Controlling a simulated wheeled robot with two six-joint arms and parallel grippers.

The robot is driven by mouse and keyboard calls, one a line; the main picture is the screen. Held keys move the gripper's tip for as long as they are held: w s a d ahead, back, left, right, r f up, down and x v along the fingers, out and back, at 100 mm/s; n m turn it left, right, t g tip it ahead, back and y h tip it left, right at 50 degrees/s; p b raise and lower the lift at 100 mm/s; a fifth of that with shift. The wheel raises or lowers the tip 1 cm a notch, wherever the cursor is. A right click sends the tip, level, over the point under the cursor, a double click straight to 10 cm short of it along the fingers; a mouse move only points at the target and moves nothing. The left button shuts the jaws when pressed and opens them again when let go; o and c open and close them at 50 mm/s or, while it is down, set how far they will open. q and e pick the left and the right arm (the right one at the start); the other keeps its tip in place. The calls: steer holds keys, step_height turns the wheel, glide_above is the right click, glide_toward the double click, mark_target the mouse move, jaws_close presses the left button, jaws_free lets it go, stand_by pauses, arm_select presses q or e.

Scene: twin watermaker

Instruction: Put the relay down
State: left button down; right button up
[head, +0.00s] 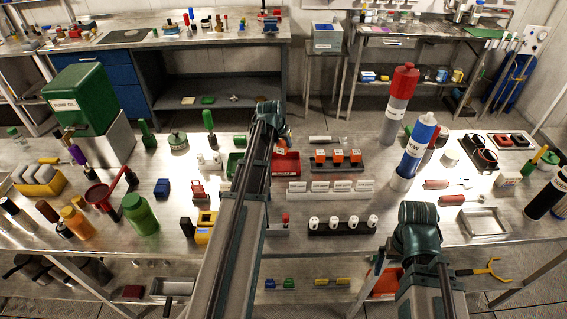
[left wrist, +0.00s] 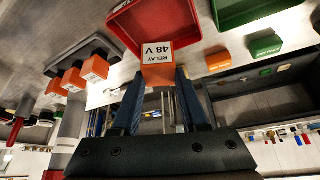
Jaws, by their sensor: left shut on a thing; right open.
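My left gripper (left wrist: 158,88) is shut on an orange relay (left wrist: 158,74), whose white label reads RELAY 48 V in the left wrist view. In the head view this relay (head: 280,148) is a small orange patch just below my left gripper (head: 282,138). It is at the red tray (head: 293,167), which also shows behind it in the left wrist view (left wrist: 132,28). I cannot tell whether the relay touches the tray. My right gripper (head: 418,240) is over the bench's front edge, open, its fingers mostly hidden by the wrist.
A dark rack (head: 343,168) with orange relays (head: 337,155) stands right of the red tray. A green tray (head: 233,163) is on its left, partly behind my left arm. White labelled blocks (head: 340,186) and a dark holder (head: 330,231) with white pieces stand in front.

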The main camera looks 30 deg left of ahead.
arm_select(q)
steer(key=shift+f+b, duration=3.85)
steer(key=shift+f, duration=0.5)
steer(key=shift+f, duration=0.2)
steer(key=shift+c, duration=2.1)
jaws_free()
steer(key=shift+r, duration=0.2)
steer(key=shift+s+r+p, duration=0.25)
steer(key=shift+r+p, duration=0.25)
steer(key=shift+r, duration=0.05)
steer(key=p+v, duration=0.9)
steer(key=v, duration=0.2)
steer(key=shift+p, duration=0.3)
